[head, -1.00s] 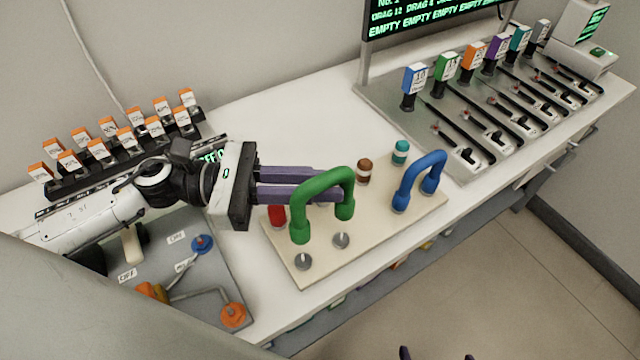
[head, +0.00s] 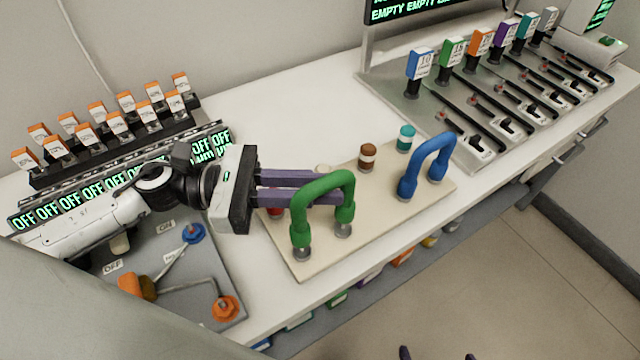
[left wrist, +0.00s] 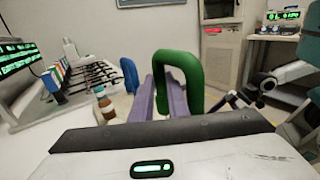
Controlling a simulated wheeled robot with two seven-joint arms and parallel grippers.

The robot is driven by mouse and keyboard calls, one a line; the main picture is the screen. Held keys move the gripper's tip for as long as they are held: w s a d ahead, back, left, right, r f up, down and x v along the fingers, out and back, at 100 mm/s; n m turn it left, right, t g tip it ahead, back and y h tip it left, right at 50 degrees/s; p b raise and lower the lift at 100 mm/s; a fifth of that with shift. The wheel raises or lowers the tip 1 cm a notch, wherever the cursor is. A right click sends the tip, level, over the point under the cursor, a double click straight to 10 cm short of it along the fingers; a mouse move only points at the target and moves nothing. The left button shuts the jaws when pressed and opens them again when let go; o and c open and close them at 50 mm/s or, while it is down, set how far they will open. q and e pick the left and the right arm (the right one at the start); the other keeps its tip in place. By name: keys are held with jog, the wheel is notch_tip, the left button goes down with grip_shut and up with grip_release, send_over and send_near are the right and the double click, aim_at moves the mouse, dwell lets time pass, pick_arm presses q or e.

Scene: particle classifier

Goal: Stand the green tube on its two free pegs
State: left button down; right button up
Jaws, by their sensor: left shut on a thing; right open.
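The green tube (head: 323,186) is an upside-down U over the near-left part of the cream peg board (head: 385,220). Its two ends are right at the two grey metal pegs (head: 302,254), whose lower parts show beneath them; I cannot tell how far the ends are around the pegs. My left gripper (head: 335,190), with purple fingers, is shut on the tube's upper part. The tube (left wrist: 198,82) also stands between the fingers in the left wrist view. My right gripper (head: 436,354) shows only as two dark, separated fingertips at the bottom edge.
A blue tube (head: 429,158) stands on the board's right end. Brown (head: 367,156) and teal (head: 405,138) pieces stand at its back; a red piece (head: 274,212) is partly hidden behind the fingers. A lever panel (head: 478,120) lies right, valves (head: 225,307) near left.

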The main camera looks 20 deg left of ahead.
pick_arm(q)
jog(key=shift+b, duration=0.75)
dwell(1.2)
dwell(0.3)
jog(key=shift+f, duration=0.2)
jog(key=shift+f+b, duration=0.3)
jog(key=shift+b, duration=0.15)
jog(key=shift+f+b, duration=0.25)
jog(key=shift+b, duration=0.1)
jog(key=shift+d+f, duration=0.15)
jog(key=shift+f, duration=0.05)
